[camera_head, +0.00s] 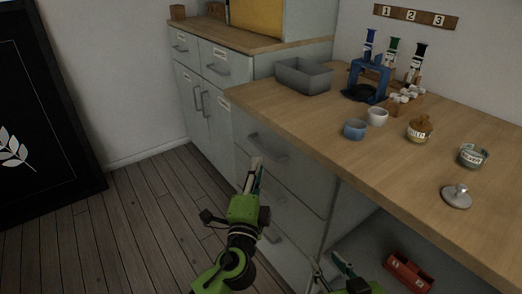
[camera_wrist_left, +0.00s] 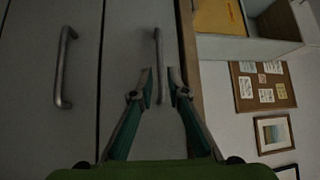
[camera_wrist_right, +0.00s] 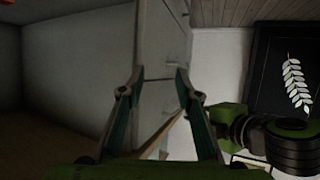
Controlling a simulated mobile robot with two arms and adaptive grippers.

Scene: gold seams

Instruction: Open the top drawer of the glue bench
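The glue bench (camera_head: 300,120) has a wooden top and a grey front with a stack of drawers. Its top drawer (camera_head: 300,176) looks shut, with a grey bar handle (camera_head: 267,149). My left gripper (camera_head: 256,170) is in front of this drawer, just below the handle in the head view. In the left wrist view a handle (camera_wrist_left: 158,45) lies in line with the gap between the fingers (camera_wrist_left: 161,82). They are open; I cannot tell whether they touch it. My right gripper (camera_head: 340,264) is open and empty near the bench's open lower space, its fingers apart in the right wrist view (camera_wrist_right: 160,78).
On the bench top stand a grey bin (camera_head: 303,76), a blue stand (camera_head: 367,80), small cups (camera_head: 355,129), jars (camera_head: 419,129) and a metal knob piece (camera_head: 456,196). A red object (camera_head: 409,270) lies in the lower space. The floor (camera_head: 130,220) left of the bench is clear.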

